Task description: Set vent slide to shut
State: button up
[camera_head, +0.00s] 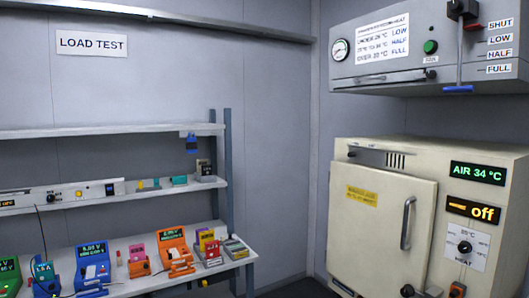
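The vent slide (459,50) is on the front of the grey overhead unit (375,55) at the upper right. It shows as a black block at the top, a thin upright rod and a blue handle (458,88) at the lower end. A small red mark (472,27) beside the black block is about level with the SHUT label (500,24). The labels LOW (499,39), HALF (499,54) and FULL (498,69) run below it. The top of the slide is close to the picture's upper edge. My gripper is not in view.
Below the unit stands a cream oven (383,220), door closed, with displays reading AIR 34 °C (478,173) and off (472,210). A card (382,37) on the unit lists temperature bands. Shelves (110,131) and colourful testers (93,262) stand at left.

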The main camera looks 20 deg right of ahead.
aim_at(375, 157)
jog(key=z, duration=0.1)
jog(key=i, duration=1.25)
jog(key=z, duration=0.65)
jog(key=k, duration=0.9)
jog(key=z, duration=0.15)
jog(key=i, duration=0.95)
jog(key=u, duration=0.05)
